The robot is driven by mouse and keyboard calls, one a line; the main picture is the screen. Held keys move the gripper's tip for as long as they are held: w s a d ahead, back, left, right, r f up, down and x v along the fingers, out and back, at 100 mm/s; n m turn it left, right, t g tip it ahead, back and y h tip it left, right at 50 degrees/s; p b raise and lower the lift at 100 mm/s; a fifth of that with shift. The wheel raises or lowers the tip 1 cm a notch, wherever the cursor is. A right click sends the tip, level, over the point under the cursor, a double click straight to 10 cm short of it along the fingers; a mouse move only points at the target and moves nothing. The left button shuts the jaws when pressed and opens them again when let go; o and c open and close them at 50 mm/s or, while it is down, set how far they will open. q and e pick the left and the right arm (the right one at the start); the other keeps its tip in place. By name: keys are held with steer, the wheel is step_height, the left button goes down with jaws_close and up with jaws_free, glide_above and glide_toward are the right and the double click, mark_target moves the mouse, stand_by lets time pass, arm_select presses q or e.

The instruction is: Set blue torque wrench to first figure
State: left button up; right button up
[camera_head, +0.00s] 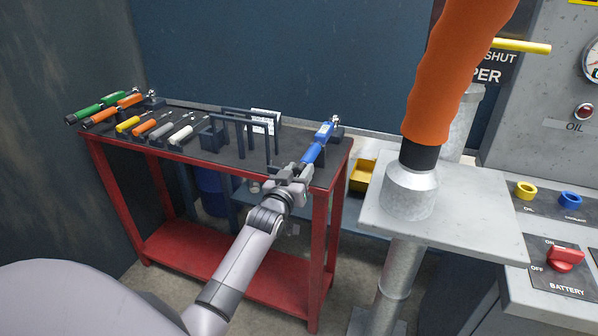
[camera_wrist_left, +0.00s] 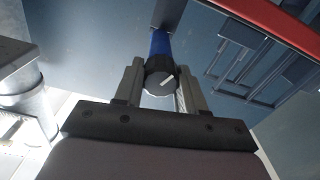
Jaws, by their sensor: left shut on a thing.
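The blue torque wrench (camera_head: 318,143) lies at the right end of the red workbench, its metal head pointing to the back. My left gripper (camera_head: 290,180) is at its near end, by the bench's front edge. In the left wrist view the gripper (camera_wrist_left: 160,88) is shut on the dark round end knob (camera_wrist_left: 159,82) of the wrench, one finger on each side. The knob's end face carries a pale slanted pointer line. The blue wrench body (camera_wrist_left: 160,43) runs away behind the knob. Figures on the wrench are too small to read. My right gripper is not in view.
The red workbench (camera_head: 325,225) also holds green and orange torque wrenches (camera_head: 98,106), several screwdrivers (camera_head: 150,126), a dark rack (camera_head: 235,132) and a small white card (camera_head: 266,120). An orange hose (camera_head: 445,75) and grey metal stand (camera_head: 385,225) rise on the right, near my left arm.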

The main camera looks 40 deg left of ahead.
arm_select(q)
steer(key=n+p, duration=0.1)
steer(key=n, duration=0.7)
steer(key=shift+n+p, duration=0.3)
steer(key=shift+p, duration=0.05)
steer(key=n, duration=0.5)
steer(key=shift+a+f, duration=0.1)
steer(key=shift+f, duration=0.05)
steer(key=n, duration=0.6)
steer(key=o, duration=1.1)
steer(key=shift+c, duration=0.2)
steer(key=shift+s, duration=0.1)
